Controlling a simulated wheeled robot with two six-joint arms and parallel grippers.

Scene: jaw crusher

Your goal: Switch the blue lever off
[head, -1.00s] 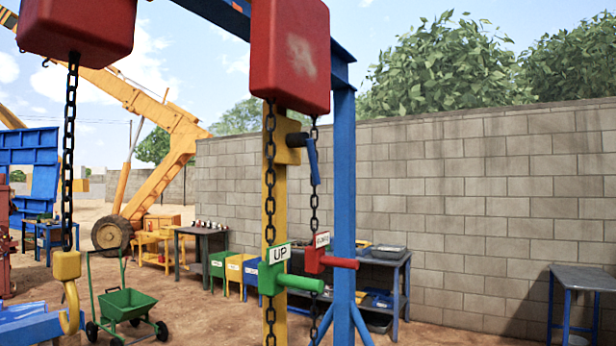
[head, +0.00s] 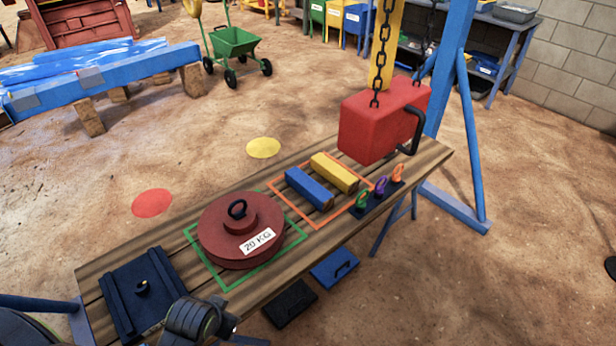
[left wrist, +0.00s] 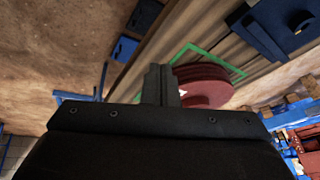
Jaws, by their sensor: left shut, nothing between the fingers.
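The blue lever is not in view now; a second ago it showed high on the yellow post, beside the blue frame. The lower part of the yellow post (head: 385,62) is in the head view, behind the red block. My left gripper (head: 228,324) is low in the head view, by the near edge of the wooden bench and partly cut off by the frame. In the left wrist view its fingers (left wrist: 160,84) are together and empty, in front of the round red weight. My right gripper is not in view.
The wooden bench (head: 422,161) holds a red weight (head: 212,232), a blue bar (head: 309,187), a yellow bar (head: 335,172) and a dark blue plate (head: 124,289). A red block (head: 368,130) hangs on a chain over its far end. Blue frame legs (head: 466,120) stand behind.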

